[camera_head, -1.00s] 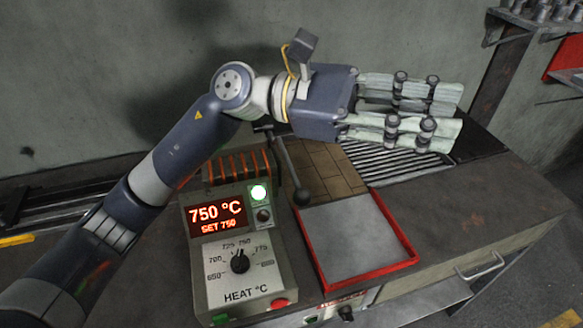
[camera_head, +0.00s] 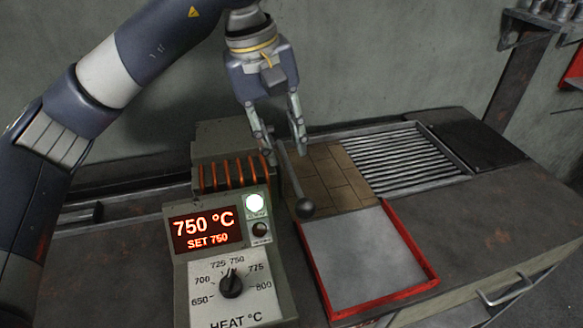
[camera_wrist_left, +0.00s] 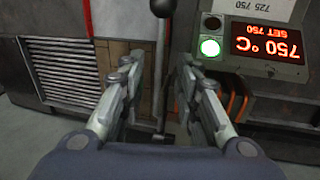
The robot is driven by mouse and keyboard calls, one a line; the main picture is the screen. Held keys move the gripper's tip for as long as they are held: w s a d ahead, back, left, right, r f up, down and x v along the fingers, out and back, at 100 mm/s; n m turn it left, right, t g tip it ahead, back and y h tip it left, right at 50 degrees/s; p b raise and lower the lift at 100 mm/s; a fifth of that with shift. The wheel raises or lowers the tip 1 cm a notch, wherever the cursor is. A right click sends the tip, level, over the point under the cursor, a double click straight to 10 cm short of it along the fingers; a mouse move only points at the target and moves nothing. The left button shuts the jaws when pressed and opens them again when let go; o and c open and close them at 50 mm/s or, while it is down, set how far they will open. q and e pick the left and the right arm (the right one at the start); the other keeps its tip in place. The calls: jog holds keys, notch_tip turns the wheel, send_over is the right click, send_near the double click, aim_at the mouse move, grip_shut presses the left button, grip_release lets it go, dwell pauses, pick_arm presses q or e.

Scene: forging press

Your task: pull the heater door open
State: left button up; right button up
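The heater (camera_head: 225,165) is a grey-green box with glowing orange slots, behind a control panel (camera_head: 205,228) reading 750 °C. A lever (camera_head: 290,178) with a black ball knob (camera_head: 305,208) stands at its right side. I cannot make out the door panel itself. My left gripper (camera_head: 279,146) points down over the lever's upper part, fingers open. In the left wrist view the lever (camera_wrist_left: 159,75) runs between the two spread fingers (camera_wrist_left: 156,72), with gaps visible beside it. My right gripper is not in view.
A red-rimmed tray (camera_head: 413,245) with a grey plate lies right of the control panel. Behind it are tan bricks (camera_head: 335,178) and a ribbed grate (camera_head: 405,160). The wall (camera_head: 390,60) stands close behind. The bench's right side is clear.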

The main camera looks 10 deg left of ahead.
aim_at(294, 179)
pick_arm(q)
jog(key=x, duration=0.7)
jog(key=shift+d+f+p, duration=0.1)
jog(key=shift+p, duration=0.3)
grip_shut()
